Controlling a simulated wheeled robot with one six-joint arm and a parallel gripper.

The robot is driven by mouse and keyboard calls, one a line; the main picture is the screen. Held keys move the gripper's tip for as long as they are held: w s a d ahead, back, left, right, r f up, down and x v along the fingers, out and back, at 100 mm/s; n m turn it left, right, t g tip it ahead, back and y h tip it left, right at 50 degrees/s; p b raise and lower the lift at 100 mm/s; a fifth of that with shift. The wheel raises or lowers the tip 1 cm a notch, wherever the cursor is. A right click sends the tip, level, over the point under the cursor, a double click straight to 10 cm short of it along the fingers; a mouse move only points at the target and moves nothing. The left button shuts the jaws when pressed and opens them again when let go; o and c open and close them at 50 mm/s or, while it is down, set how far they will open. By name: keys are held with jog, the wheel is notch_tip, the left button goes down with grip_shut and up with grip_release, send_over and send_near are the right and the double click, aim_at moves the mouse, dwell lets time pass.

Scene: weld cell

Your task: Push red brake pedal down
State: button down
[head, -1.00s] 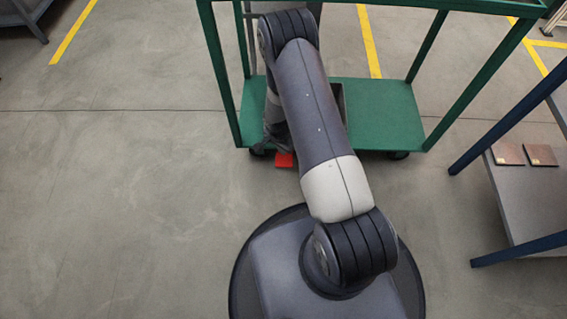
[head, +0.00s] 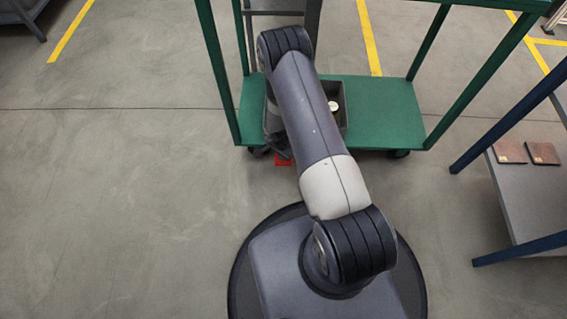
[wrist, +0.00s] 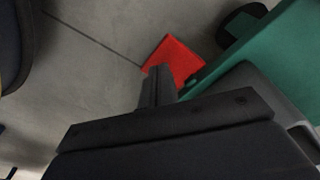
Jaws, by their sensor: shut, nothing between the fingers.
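The red brake pedal (head: 283,161) is at the lower front edge of the green cart (head: 385,110), low near the floor. Only a part of it shows in the head view, with my arm over it. In the wrist view the red pedal (wrist: 174,60) is beside the cart's green deck (wrist: 270,55). My gripper (wrist: 158,72) is shut and empty, and its fingertips overlap the pedal's near part in the wrist view. I cannot tell whether they touch it. In the head view the gripper is mostly hidden by my arm.
A grey bin (head: 340,118) with a pale round item (head: 333,106) stands on the cart's deck. A dark caster (wrist: 240,24) is beside the pedal. A grey table (head: 520,200) with two brown plates (head: 526,152) stands at right. The floor at left is clear.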

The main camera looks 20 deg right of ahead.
aim_at(283, 163)
jog(key=shift+w+d+f+b, duration=0.15)
jog(key=shift+f+b, duration=0.35)
jog(key=shift+f, duration=1.3)
notch_tip(283, 163, down, 3)
jog(key=b, duration=0.3)
jog(key=shift+r, duration=0.35)
jog(key=shift+s+a+r+b, duration=0.3)
jog(key=shift+s+a, duration=0.2)
jog(key=shift+a, duration=0.1)
jog(key=shift+s+a+r+b, duration=0.25)
jog(key=shift+s+a, duration=0.2)
jog(key=shift+a, duration=0.15)
jog(key=shift+r, duration=0.1)
